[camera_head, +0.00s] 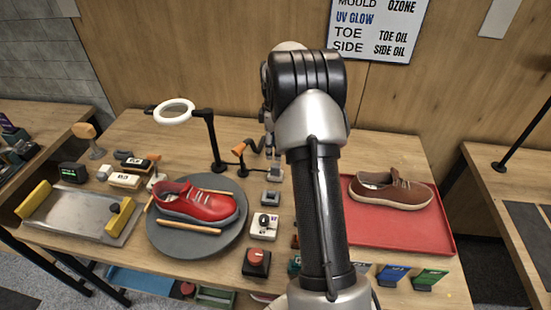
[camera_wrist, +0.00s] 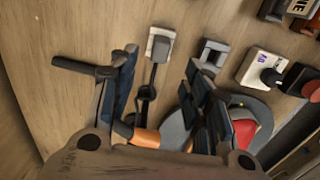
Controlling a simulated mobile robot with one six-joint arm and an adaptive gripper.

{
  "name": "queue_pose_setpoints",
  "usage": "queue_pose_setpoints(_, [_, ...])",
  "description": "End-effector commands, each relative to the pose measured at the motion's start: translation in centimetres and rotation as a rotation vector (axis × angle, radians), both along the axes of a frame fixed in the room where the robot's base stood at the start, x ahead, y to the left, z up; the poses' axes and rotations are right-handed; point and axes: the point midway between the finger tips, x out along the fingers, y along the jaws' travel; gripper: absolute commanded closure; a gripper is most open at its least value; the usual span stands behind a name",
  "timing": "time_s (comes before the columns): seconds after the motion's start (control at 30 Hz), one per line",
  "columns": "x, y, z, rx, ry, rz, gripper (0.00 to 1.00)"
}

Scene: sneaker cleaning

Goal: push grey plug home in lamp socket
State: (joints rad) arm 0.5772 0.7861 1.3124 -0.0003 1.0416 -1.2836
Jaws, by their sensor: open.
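The grey plug (camera_wrist: 161,46) is a small block at a white plate, which I take to be the lamp socket (camera_wrist: 151,33). A dark cord runs down from the plug in the wrist view. The plug and plate also show, small, in the head view (camera_head: 272,173). How deep the plug sits cannot be told. My gripper (camera_wrist: 161,60) is open and empty, with one finger to each side of the plug in the wrist view. Whether the fingers touch it is unclear. In the head view my arm hides most of the gripper.
The ring lamp (camera_head: 174,111) stands to the left. A red shoe (camera_head: 199,203) is on a round grey plate; a brown shoe (camera_head: 391,190) is on a red tray.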

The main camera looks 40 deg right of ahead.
Motion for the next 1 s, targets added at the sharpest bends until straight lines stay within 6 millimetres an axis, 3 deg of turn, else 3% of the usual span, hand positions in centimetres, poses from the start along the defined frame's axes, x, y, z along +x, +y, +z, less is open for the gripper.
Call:
queue_pose_setpoints(0.1, [0.0,0.0,1.7,-0.001,-0.001,0.000,0.55])
queue_pose_setpoints(0.23, [0.0,0.0,2.5,0.000,0.000,0.000,0.55])
queue_pose_setpoints(1.0, [-0.1,0.0,2.6,0.000,0.001,0.000,0.55])
